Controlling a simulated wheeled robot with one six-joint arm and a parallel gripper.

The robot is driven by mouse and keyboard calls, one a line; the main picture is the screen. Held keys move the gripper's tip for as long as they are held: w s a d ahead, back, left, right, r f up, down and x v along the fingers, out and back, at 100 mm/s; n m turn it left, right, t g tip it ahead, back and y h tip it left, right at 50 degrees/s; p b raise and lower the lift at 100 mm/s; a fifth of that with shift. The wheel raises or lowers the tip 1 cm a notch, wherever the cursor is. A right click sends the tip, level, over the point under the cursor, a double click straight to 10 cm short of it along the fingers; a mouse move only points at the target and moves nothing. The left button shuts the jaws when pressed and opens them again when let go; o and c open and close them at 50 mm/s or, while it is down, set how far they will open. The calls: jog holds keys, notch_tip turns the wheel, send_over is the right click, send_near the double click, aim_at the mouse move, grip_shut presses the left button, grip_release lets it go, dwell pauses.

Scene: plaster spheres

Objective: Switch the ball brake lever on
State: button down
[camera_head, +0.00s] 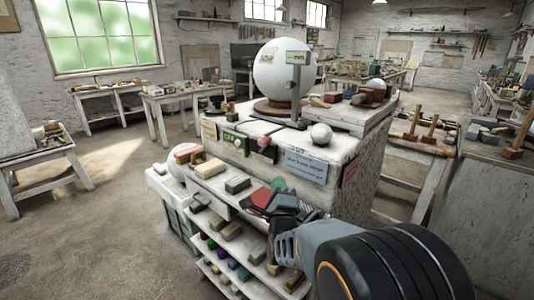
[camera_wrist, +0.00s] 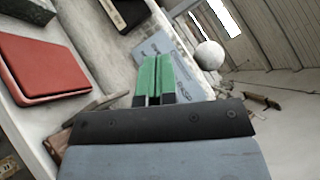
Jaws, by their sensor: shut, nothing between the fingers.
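A large white plaster ball (camera_head: 283,72) sits in a brown wooden ring (camera_head: 275,107) on top of the pale bench. A grey upright post (camera_head: 296,95) with a small label stands in front of the ball; it looks like the brake lever's place, but I cannot make out the lever's position. My gripper (camera_head: 278,184) is low at the bench's front side, well below and apart from the post. Its green fingers (camera_wrist: 153,78) are together and empty in the wrist view. The ball and post do not show in the wrist view.
A small white ball (camera_head: 321,134) rests on the bench top; a white ball also shows in the wrist view (camera_wrist: 209,55). A blue-grey sign (camera_head: 306,166) hangs on the bench front. A red book-like box (camera_wrist: 43,68) lies left of my fingers. Lower shelves (camera_head: 225,255) hold several blocks.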

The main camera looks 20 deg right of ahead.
jog(key=a+p+x, duration=0.2)
jog(key=p+x, duration=0.2)
jog(key=x, duration=0.8)
jog(key=shift+w+r, duration=0.55)
jog(key=shift+w, duration=0.1)
jog(key=shift+a, duration=0.1)
jog(key=shift+a, duration=0.1)
